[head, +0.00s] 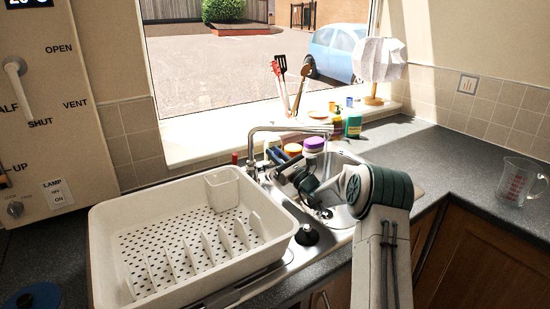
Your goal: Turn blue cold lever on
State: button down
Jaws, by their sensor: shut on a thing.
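The chrome tap (290,129) stands behind the sink (344,163), its spout reaching right over the basin. A small red part (235,158) shows left of the tap's base. A small blue part (277,155) shows right of it and looks like the cold lever, but it is small and partly covered. My gripper (304,183) reaches left over the sink, low beside the tap. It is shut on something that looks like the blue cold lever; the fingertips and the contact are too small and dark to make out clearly.
A white dish rack (182,243) fills the left of the counter. A glass measuring jug (514,182) is far right. The counter between sink and jug is clear.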

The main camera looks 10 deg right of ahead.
jog(key=c, duration=1.4)
grip_release()
jog(key=shift+r+p, duration=0.15)
jog(key=shift+p, duration=0.2)
